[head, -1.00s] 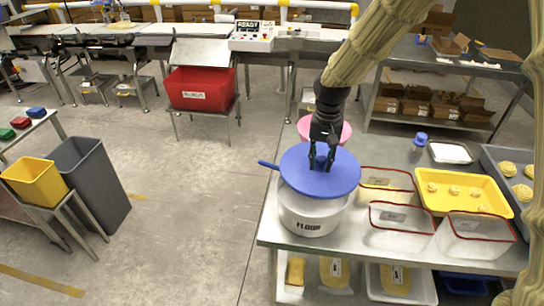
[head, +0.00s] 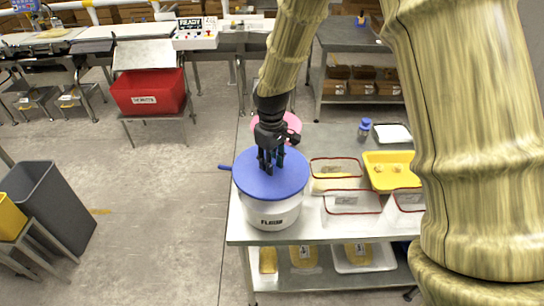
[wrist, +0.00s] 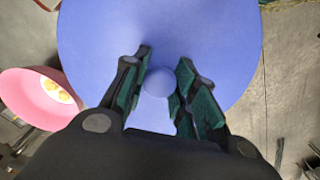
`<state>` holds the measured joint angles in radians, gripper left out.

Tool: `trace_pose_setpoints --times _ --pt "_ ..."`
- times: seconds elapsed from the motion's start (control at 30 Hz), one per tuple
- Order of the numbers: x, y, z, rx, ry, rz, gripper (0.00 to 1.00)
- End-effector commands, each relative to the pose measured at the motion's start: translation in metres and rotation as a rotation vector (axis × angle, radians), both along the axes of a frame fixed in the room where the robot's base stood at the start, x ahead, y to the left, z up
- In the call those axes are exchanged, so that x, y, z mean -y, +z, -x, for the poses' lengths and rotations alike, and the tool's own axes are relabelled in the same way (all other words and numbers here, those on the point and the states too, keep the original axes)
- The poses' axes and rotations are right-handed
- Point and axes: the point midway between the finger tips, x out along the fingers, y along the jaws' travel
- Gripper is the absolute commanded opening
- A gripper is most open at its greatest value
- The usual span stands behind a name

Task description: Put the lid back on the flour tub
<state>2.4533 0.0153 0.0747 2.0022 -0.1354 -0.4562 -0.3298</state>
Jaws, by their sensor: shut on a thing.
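The blue round lid (head: 285,186) sits over the mouth of the white flour tub (head: 268,212) on the steel table, looking level and close to the rim. Whether it is fully seated cannot be told. My gripper (head: 270,164) comes down from above and is shut on the lid's knob. In the wrist view the fingers (wrist: 158,88) stand on either side of the round knob (wrist: 157,82), with the lid (wrist: 225,40) filling the view below. A blue handle (head: 225,167) sticks out left of the tub at rim height; what it belongs to is hidden.
A pink bowl (head: 291,122) stands behind the tub; it also shows in the wrist view (wrist: 30,95). Red-rimmed clear containers (head: 352,203) and a yellow tray (head: 385,158) are close on the right. A blue-capped bottle (head: 364,128) stands behind them.

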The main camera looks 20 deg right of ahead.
Motion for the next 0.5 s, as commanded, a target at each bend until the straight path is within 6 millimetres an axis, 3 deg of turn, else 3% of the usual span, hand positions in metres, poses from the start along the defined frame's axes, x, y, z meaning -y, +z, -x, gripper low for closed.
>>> trace_pose_setpoints --times 0.5 --pt "0.000 -0.025 0.001 -0.001 0.009 0.000 0.02"
